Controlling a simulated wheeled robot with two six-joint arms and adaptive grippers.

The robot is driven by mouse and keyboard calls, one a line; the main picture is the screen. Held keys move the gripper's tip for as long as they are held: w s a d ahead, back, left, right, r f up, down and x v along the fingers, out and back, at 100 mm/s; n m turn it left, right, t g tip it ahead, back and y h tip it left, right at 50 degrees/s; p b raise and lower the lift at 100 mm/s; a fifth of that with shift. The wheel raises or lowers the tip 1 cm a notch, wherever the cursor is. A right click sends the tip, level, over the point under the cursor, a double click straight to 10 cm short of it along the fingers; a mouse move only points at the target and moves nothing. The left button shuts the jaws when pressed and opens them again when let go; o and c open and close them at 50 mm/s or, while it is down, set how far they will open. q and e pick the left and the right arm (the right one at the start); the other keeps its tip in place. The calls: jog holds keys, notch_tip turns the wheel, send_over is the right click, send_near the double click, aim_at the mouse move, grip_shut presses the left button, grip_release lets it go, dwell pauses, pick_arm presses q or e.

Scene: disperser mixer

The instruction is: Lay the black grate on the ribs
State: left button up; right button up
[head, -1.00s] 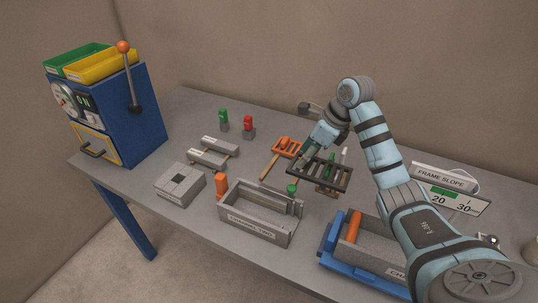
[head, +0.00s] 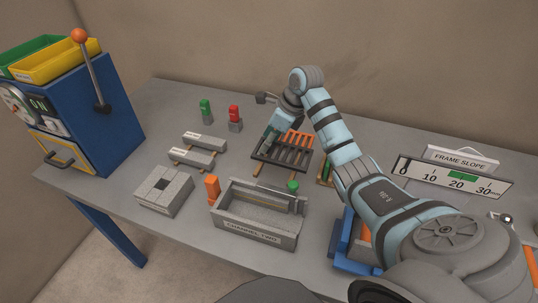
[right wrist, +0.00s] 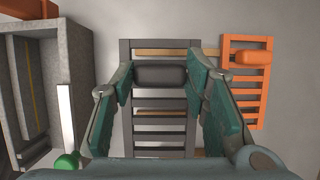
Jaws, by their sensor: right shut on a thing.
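The black grate (head: 283,155) is a dark slatted frame with a block-like handle (right wrist: 162,75) across it. My right gripper (right wrist: 162,78) is shut on that handle. In the head view my right gripper (head: 272,139) is above the grate's left part. Light wooden strips (right wrist: 165,52) show beneath the grate and past its edge. I cannot tell whether it touches them or hangs just above. The grey CHANNEL TWO trough (head: 250,238) stands in front of it. Ribs inside the trough cannot be clearly made out. My left gripper is not in view.
An orange grate (head: 299,139) lies close behind the black one; it also shows in the right wrist view (right wrist: 250,85). A blue machine (head: 90,110) stands at the left.

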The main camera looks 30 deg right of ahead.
jog(key=w+f, duration=0.2)
jog(key=f, duration=0.1)
jog(key=w+f, duration=0.1)
jog(key=shift+a+f, duration=0.15)
jog(key=shift+a, duration=0.2)
jog(key=f, duration=0.2)
jog(key=shift+w+f, duration=0.3)
jog(key=shift+f, duration=0.05)
jog(key=shift+s+d+r, duration=0.15)
jog(key=shift+s, duration=0.1)
jog(key=shift+s+r, duration=0.15)
jog(key=shift+s, duration=0.3)
jog(key=shift+w+f+b, duration=0.2)
jog(key=shift+f+b, duration=0.15)
jog(key=shift+b, duration=0.05)
jog(key=o, duration=0.7)
jog(key=shift+w+f, duration=0.1)
jog(key=shift+f, duration=0.05)
jog(key=o, duration=0.4)
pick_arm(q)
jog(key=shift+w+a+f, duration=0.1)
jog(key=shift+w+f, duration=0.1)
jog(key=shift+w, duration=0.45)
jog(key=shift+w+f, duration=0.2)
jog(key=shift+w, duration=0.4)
pick_arm(e)
jog(key=shift+o, duration=0.2)
